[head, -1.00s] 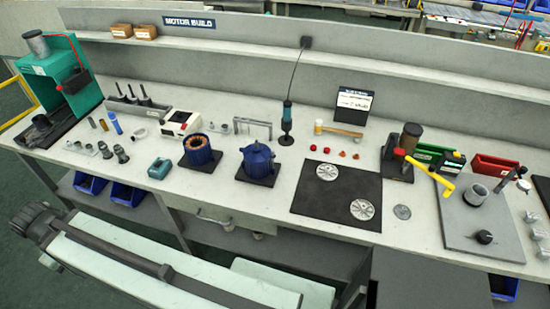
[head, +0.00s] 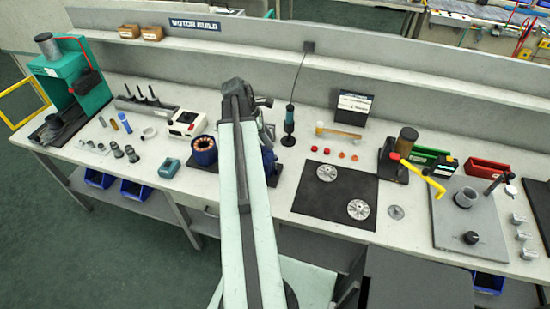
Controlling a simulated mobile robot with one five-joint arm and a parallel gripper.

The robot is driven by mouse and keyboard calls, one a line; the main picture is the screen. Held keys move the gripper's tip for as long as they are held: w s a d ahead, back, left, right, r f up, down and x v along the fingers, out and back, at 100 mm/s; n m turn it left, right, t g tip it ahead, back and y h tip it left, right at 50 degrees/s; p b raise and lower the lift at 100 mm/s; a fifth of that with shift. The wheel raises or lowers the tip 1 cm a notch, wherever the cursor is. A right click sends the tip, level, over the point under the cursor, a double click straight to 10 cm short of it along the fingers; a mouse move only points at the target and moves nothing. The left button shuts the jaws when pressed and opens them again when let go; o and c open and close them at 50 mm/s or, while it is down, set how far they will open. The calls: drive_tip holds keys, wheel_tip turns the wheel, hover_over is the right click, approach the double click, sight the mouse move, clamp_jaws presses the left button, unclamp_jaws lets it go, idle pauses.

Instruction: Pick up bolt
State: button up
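I cannot surely pick out the bolt at this size. Several small silver pieces (head: 524,236) with bolt-like shapes stand at the right end of the bench, beside a grey plate. Small grey metal fittings (head: 118,151) also stand at the left of the bench. My arm reaches up over the middle of the bench, with its dark joint (head: 237,92) above the motor parts. My gripper does not show clearly; the arm hides what lies beyond that joint.
The workbench (head: 400,235) holds a black mat (head: 305,200) with two silver discs, a blue motor housing (head: 204,151), a yellow-handled tool (head: 428,178), red bin (head: 487,172) and green press (head: 92,88). My arm hides part of the bench's middle. The front right strip is fairly clear.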

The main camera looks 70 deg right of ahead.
sight(273, 159)
drive_tip(key=b+x, duration=0.2)
drive_tip(key=w+b+x, duration=0.1)
drive_tip(key=b+x, duration=0.4)
drive_tip(key=x, duration=0.1)
drive_tip(key=shift+w+a+f+b, duration=0.15)
drive_tip(key=shift+w+f+b, duration=0.05)
drive_tip(key=shift+f+b, duration=0.2)
drive_tip(key=shift+r, duration=0.25)
clamp_jaws()
